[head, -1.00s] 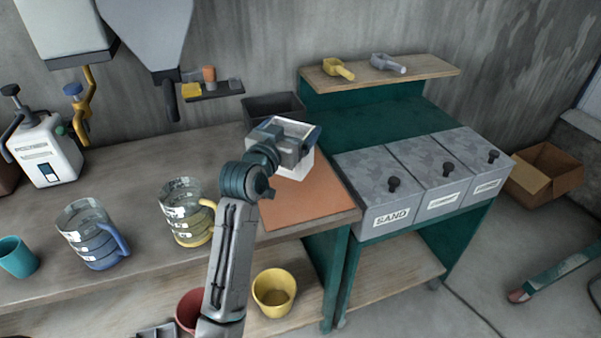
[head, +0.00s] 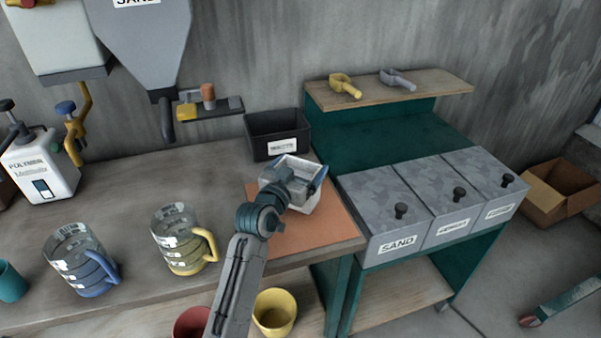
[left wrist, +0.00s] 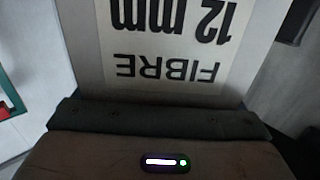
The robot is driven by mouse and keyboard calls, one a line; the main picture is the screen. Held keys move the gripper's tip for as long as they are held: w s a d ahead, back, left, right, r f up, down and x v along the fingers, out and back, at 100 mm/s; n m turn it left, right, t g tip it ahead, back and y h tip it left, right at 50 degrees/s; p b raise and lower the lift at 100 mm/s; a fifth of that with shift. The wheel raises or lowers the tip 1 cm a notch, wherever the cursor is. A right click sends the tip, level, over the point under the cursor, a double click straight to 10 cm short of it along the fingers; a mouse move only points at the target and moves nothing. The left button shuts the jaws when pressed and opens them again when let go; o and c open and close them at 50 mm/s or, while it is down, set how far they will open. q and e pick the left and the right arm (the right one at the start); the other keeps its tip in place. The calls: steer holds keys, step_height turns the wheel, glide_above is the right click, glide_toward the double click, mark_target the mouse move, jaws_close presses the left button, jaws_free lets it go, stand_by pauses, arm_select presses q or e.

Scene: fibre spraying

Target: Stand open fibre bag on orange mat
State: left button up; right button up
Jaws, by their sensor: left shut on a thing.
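The fibre bag (head: 304,203) is a small white, open-topped bag over the orange mat (head: 325,225), on the right part of the workbench. It looks upright. My left gripper (head: 297,180) is shut on it near its top edge. In the left wrist view the bag (left wrist: 250,65) fills the upper middle, and its label reads "FIBRE 12 mm" upside down. Whether the bag's base touches the mat cannot be told, because the gripper and arm cover part of it. My right gripper is not in view.
A black bin (head: 277,133) stands just behind the mat. Grey lidded bins, one marked SAND (head: 385,215), stand to the right. A clear jug with a yellow handle (head: 183,240) and one with a blue handle (head: 80,258) stand left. Bench between jugs and mat is clear.

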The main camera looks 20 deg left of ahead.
arm_select(q)
steer(key=shift+f, duration=0.85)
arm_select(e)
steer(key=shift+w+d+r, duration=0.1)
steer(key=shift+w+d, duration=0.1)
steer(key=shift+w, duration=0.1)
arm_select(q)
steer(key=shift+f, duration=0.2)
steer(key=o, duration=1.2)
steer(key=shift+c, duration=0.2)
steer(key=shift+r, duration=0.25)
steer(key=s+a+b, duration=0.2)
steer(key=s, duration=1)
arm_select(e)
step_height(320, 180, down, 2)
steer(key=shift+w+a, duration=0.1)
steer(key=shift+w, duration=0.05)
